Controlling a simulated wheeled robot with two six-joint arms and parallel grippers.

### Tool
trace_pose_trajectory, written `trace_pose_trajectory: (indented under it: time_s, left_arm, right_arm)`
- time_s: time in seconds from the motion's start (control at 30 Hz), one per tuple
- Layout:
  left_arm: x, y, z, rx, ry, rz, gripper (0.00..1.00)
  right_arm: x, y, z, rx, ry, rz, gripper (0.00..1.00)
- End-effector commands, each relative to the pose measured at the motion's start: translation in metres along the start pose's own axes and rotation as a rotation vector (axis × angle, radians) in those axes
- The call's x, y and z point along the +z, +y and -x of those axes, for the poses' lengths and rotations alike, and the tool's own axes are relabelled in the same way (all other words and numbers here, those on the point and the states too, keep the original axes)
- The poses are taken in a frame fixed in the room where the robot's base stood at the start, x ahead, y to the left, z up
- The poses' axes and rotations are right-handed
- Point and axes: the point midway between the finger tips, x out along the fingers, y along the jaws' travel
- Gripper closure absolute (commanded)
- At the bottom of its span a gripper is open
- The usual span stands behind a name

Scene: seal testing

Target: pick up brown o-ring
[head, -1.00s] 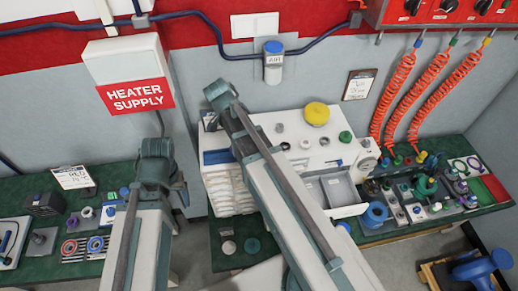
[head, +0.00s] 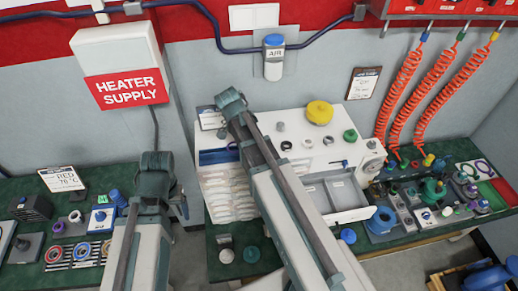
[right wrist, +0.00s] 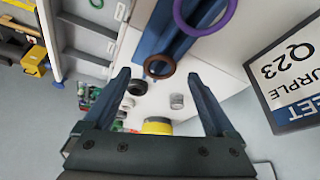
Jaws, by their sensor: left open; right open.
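The brown o-ring (right wrist: 159,66) shows in the right wrist view against a blue bar, at the white box's edge. My right gripper (right wrist: 162,84) is open, with one finger on each side of the ring in that picture. The fingers hold nothing, and I cannot tell how far the ring is beyond them. A purple ring (right wrist: 205,14) lies above it in the picture. In the head view my right arm covers its own gripper. My left gripper (head: 181,205) is partly behind its arm, open and empty, beside the left table.
The white box (head: 262,123) carries black, grey, yellow and green parts. A sign reading PURPLE (right wrist: 291,72) stands close right of the right gripper in the wrist view. A grey tray (head: 335,194) sits right of my right arm. The left table (head: 25,277) holds several parts.

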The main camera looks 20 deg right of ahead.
Motion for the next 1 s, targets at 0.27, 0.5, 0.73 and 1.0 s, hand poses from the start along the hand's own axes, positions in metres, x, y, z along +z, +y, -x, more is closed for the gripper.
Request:
trace_pose_trajectory:
  time_s: [0.27,0.5,0.73,1.0]
  left_arm:
    - [-0.0009,0.0012,-0.0128,0.000,0.001,-0.001,0.23]
    - [-0.0008,0.0011,-0.0125,0.000,0.000,-0.001,0.23]
    - [-0.0008,0.0011,-0.0126,0.000,0.000,-0.001,0.23]
    - [-0.0008,0.0011,-0.0126,0.000,0.000,-0.001,0.23]
  right_arm:
    - [0.0001,0.0003,-0.0139,0.000,0.000,0.001,0.09]
    - [0.0002,0.0004,-0.0136,0.000,0.000,0.001,0.36]
    - [0.0002,0.0004,-0.0136,0.000,0.000,0.001,0.78]
    - [0.0002,0.0005,-0.0136,0.000,0.000,0.001,0.97]
